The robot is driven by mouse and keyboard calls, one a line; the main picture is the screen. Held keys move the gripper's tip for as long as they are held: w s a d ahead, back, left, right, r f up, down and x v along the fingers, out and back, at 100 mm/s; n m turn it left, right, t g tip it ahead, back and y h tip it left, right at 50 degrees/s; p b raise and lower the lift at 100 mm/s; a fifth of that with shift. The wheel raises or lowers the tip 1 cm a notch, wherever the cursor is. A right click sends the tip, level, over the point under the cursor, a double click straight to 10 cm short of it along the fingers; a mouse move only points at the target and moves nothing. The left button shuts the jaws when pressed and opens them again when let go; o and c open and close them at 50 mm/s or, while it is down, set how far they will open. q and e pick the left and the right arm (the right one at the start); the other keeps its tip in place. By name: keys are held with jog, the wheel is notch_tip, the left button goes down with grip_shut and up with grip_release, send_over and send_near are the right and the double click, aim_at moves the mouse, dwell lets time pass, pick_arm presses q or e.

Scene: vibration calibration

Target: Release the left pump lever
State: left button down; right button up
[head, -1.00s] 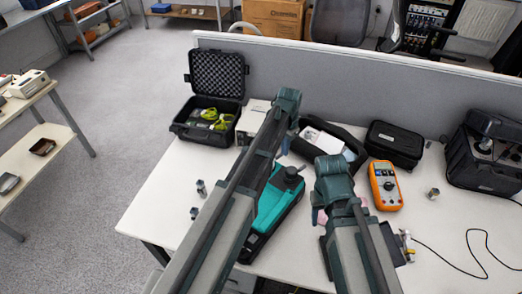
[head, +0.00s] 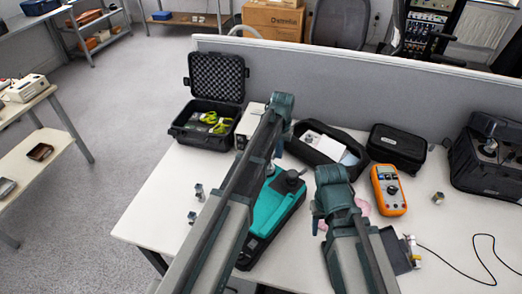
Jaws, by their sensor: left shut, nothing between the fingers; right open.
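A teal and black device (head: 277,208) lies on the white table behind my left arm, with a black round part (head: 288,180) on its top. I cannot make out a pump lever on it or tell if it is the pump. A black open case (head: 490,160) with knob-like parts inside stands at the far right. My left arm reaches over the table to the left of the teal device, and my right arm reaches over the table to its right. The fingers of both grippers are hidden behind my own arm links, so no contact can be seen.
An orange multimeter (head: 388,189) and a closed black case (head: 397,147) lie right of centre. An open foam-lined case (head: 205,128) stands at the back left. Small metal parts (head: 198,191) lie left of my arm. A grey partition (head: 370,95) closes the back.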

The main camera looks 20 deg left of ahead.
pick_arm(q)
jog(key=shift+w+a+n, duration=0.25)
jog(key=shift+a+n, duration=0.35)
jog(key=shift+n, duration=0.4)
jog(key=a+r+n+p, duration=0.4)
jog(key=r+n+p, duration=0.3)
jog(key=n, duration=0.1)
jog(key=shift+s+a, duration=0.25)
jog(key=shift+s, duration=0.05)
